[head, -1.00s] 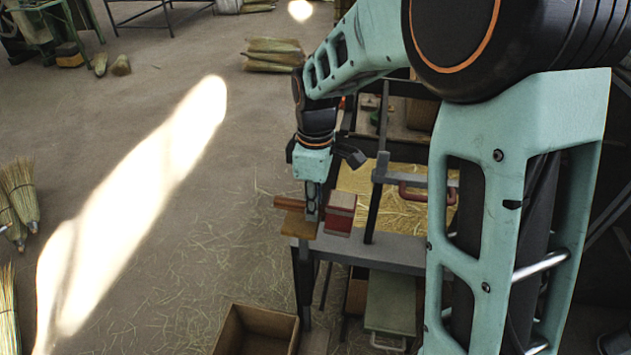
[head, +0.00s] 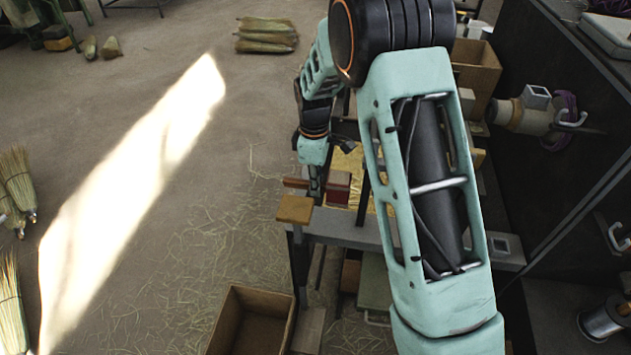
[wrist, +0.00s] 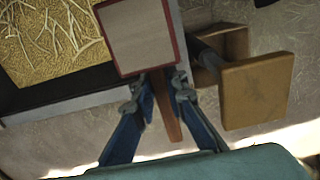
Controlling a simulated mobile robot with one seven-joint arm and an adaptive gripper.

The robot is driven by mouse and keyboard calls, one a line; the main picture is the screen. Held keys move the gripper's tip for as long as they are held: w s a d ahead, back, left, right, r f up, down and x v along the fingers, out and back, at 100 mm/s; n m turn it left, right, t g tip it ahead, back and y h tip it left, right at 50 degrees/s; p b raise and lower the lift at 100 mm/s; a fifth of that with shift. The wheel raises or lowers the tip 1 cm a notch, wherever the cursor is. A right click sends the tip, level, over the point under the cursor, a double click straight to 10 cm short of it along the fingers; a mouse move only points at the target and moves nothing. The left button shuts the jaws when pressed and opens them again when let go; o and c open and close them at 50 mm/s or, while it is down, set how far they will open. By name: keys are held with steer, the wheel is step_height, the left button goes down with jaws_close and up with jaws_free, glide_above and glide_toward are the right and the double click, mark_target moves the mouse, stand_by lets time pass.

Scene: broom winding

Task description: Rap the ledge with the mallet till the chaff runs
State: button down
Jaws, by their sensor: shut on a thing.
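My gripper (head: 315,190) is shut on the brown handle of the mallet, which runs between the two blue fingers (wrist: 162,100) in the wrist view. The mallet's red block head (head: 338,187) is to the right of the fingers; its pale, red-edged face (wrist: 140,36) shows in the wrist view. The wooden ledge (head: 295,210) is an orange-brown block at the bench's left corner, just below and left of the fingers. It also shows in the wrist view (wrist: 256,90), right of the mallet and apart from it in the picture. Chaff (wrist: 50,42) lies in a tray behind the mallet.
The grey bench edge (head: 345,232) runs below the mallet. An open wooden box (head: 228,318) stands on the floor in front. A dark machine wall (head: 560,110) closes the right side. The left floor is open, with scattered straw.

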steer(key=shift+f+b, duration=0.3)
steer(key=shift+f, duration=0.5)
step_height(320, 180, down, 9)
steer(key=b, duration=0.6)
step_height(320, 180, up, 4)
steer(key=shift+f+p, duration=0.1)
steer(key=shift+p, duration=1.15)
steer(key=shift+f, duration=0.1)
